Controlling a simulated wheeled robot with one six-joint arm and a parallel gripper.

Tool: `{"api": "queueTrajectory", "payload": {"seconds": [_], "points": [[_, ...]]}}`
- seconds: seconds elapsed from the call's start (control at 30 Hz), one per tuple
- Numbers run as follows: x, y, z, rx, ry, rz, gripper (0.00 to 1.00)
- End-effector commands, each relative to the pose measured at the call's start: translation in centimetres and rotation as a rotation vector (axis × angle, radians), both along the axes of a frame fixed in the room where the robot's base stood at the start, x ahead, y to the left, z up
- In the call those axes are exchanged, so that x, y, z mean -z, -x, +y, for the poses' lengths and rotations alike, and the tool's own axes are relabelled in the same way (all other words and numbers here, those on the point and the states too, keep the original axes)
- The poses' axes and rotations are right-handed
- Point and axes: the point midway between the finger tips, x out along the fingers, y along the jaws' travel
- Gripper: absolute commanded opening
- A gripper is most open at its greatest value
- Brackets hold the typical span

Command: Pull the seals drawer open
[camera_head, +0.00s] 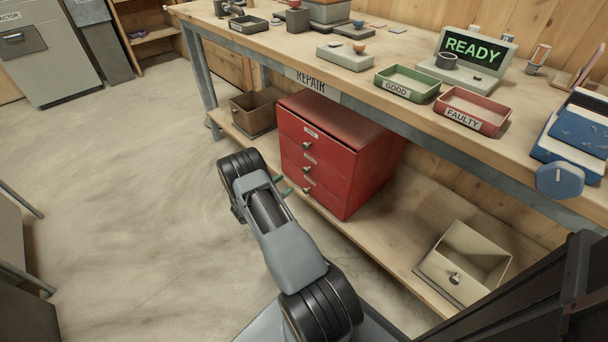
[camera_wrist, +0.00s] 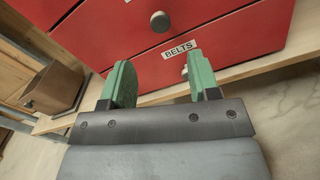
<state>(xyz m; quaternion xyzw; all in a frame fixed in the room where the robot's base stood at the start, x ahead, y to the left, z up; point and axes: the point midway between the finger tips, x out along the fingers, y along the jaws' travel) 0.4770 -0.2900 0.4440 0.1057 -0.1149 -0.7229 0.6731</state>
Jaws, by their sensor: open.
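The red drawer cabinet (camera_head: 373,174) stands on the shelf under the workbench, with three drawers that look closed, each with a round knob. Their labels are too small to read in the head view, so I cannot tell which is the seals drawer. In the wrist view, the lowest drawer (camera_wrist: 150,74) is labelled BELTS, and the drawer above it (camera_wrist: 110,32) has a knob (camera_wrist: 160,21). My gripper (camera_head: 284,185) is open in front of the lower drawers. In the wrist view my gripper (camera_wrist: 161,83) has its green fingers apart, with the BELTS knob (camera_wrist: 184,73) partly hidden by the right finger.
A brown open bin (camera_head: 254,112) stands left of the cabinet, and a beige open box (camera_head: 468,262) lies to the right on the shelf (camera_head: 400,250). The bench top (camera_head: 400,52) overhangs the cabinet, carrying the GOOD tray (camera_head: 408,83) and FAULTY tray (camera_head: 472,110).

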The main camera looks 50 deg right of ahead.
Motion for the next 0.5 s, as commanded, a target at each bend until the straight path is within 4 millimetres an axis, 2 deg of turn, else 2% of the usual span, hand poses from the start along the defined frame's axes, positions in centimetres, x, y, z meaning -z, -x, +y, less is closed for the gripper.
{"api": "queueTrajectory", "payload": {"seconds": [0.03, 0.2, 0.5], "points": [[0.2, 0.1, -1.2, 0.004, 0.000, -0.003, 0.56], [0.2, 0.4, -4.5, 0.004, 0.000, -0.002, 0.56], [0.1, 0.7, -8.8, 0.002, -0.001, -0.001, 0.56]]}}
